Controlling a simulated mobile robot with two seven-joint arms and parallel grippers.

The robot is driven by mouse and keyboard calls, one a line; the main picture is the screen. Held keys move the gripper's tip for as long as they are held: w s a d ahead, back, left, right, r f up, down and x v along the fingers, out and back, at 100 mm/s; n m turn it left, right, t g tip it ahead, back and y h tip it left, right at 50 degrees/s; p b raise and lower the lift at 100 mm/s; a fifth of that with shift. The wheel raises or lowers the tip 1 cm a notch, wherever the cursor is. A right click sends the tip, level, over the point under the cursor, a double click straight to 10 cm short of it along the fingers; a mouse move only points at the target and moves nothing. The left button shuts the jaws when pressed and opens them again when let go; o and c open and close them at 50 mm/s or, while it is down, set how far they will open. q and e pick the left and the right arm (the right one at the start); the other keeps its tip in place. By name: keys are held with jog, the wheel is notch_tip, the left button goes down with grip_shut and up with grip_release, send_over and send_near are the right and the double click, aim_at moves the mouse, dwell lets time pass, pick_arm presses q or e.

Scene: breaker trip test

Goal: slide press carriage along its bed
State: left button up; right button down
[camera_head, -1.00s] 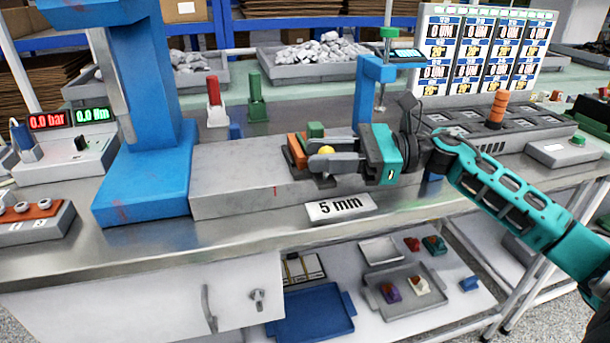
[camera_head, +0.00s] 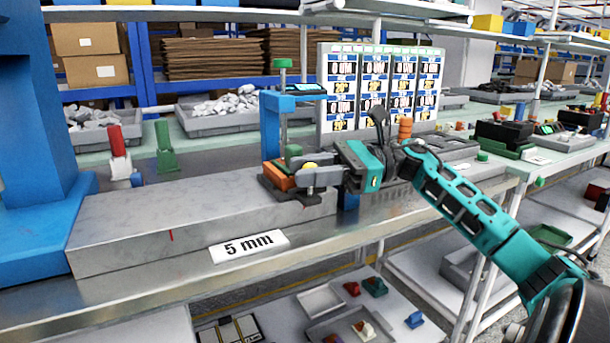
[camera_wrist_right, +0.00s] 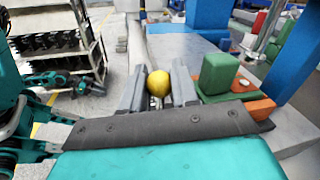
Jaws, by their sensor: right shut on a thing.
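The press carriage (camera_head: 279,180) is a small orange and dark block with a green piece on top. It sits near the right end of the long grey bed (camera_head: 130,215), beside the blue gauge stand (camera_head: 271,125). My right gripper (camera_head: 312,175) is shut on the carriage's yellow knob. The wrist view shows the round yellow knob (camera_wrist_right: 158,84) between the two grey fingers, with the green block (camera_wrist_right: 218,72) and orange part (camera_wrist_right: 262,108) to their right. The fingers partly hide the carriage. My left gripper is out of view.
The blue press frame (camera_head: 40,180) stands at the bed's left end. A display panel (camera_head: 380,85) stands behind my right gripper. The bed is clear between press and carriage.

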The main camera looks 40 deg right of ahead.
jog(key=shift+d, duration=0.15)
jog(key=c, duration=1.3)
grip_release()
jog(key=shift+o, duration=1.4)
jog(key=shift+s+d, duration=0.1)
jog(key=shift+d, duration=0.1)
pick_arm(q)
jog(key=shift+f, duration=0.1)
pick_arm(e)
jog(key=shift+o, duration=0.6)
jog(key=shift+a, duration=0.1)
pick_arm(q)
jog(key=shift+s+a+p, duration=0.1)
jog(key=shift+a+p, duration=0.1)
jog(key=shift+p, duration=0.15)
pick_arm(e)
jog(key=v, duration=1.3)
jog(key=shift+a, duration=0.1)
